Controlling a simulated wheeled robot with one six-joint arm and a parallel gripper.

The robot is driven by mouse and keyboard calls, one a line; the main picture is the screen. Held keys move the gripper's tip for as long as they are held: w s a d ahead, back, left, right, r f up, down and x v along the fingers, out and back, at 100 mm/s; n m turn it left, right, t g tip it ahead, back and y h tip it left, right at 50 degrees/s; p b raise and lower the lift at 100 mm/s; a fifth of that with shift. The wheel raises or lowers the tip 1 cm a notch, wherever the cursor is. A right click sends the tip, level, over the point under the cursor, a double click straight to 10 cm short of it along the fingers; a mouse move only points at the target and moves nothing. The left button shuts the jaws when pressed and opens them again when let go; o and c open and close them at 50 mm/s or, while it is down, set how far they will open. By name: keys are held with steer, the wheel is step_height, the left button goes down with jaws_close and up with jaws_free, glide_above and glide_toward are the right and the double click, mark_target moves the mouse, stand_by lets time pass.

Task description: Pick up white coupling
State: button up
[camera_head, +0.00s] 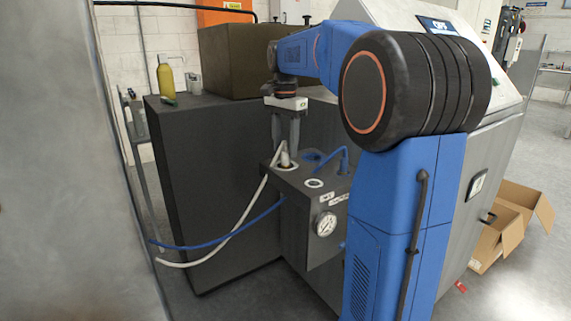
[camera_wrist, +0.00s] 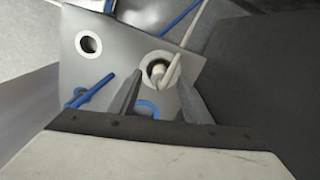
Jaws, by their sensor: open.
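The white coupling (camera_head: 285,158) stands in a round white-rimmed port on top of the grey box (camera_head: 300,215). A white hose (camera_head: 243,215) runs from it down to the lower left. In the wrist view the coupling (camera_wrist: 158,70) lies between the two fingertips, with its hose leading up and right. My gripper (camera_head: 285,146) points down just above the coupling, with a finger on either side. It is open in the wrist view (camera_wrist: 160,78), and I see no clear contact with the coupling.
A blue-ringed port (camera_head: 312,155), an empty white-ringed port (camera_head: 313,184) and a blue hose fitting (camera_head: 345,160) sit close by on the box top. A dark cabinet (camera_head: 215,190) stands to the left; cardboard boxes (camera_head: 505,225) lie at right.

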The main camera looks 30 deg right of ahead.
mark_target(285, 156)
steer(key=shift+f, duration=1.45)
jaws_close()
steer(key=shift+r, duration=0.15)
